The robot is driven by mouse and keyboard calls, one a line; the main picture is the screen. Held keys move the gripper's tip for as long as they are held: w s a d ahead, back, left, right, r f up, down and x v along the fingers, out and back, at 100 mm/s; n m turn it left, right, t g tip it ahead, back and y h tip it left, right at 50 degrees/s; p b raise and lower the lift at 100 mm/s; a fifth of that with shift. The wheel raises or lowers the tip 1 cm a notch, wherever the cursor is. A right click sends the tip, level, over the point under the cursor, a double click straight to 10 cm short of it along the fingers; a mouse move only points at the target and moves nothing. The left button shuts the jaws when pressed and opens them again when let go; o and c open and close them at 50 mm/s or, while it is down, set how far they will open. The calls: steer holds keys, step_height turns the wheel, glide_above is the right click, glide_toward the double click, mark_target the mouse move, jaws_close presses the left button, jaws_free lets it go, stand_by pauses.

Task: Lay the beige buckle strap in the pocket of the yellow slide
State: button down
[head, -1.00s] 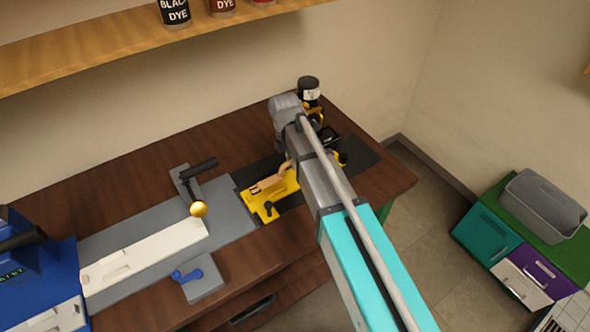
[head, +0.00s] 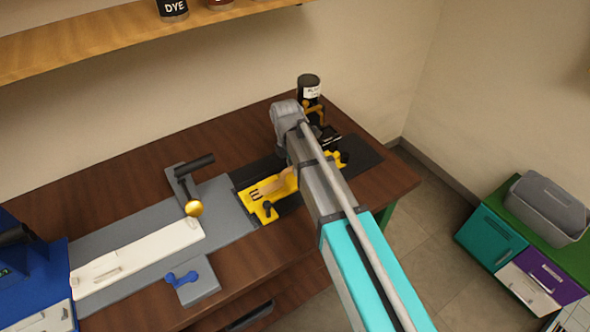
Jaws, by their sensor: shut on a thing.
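The yellow slide (head: 267,211) sits on a dark plate at the right end of the grey rail, on the brown workbench. Its recessed pocket has dark slots near its left end. The beige buckle strap (head: 276,184) shows as a short tan piece at the slide's pocket, beside my arm. Its right part is hidden behind my arm, and I cannot tell whether it lies flat in the pocket or is just above it. My gripper is hidden behind my own grey arm link, which crosses over the right of the slide.
A black bottle (head: 309,88) stands in a yellow holder behind my arm. A white bar (head: 140,255) lies on the grey rail (head: 222,208). A black-handled lever with a brass knob (head: 194,208) and a blue handle (head: 182,278) flank it. Coloured drawers with a grey bin (head: 548,208) stand right.

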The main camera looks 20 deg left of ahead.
steer(key=shift+f, duration=0.2)
steer(key=c, duration=0.6)
jaws_free()
steer(key=shift+r, duration=0.1)
steer(key=shift+r, duration=0.2)
step_height(320, 180, up, 12)
steer(key=w+a+p, duration=0.1)
steer(key=p, duration=1)
steer(key=shift+w+a+f+p, duration=0.2)
steer(key=shift+w+a+p, duration=0.05)
steer(key=shift+a+p, duration=0.15)
steer(key=shift+d, duration=0.1)
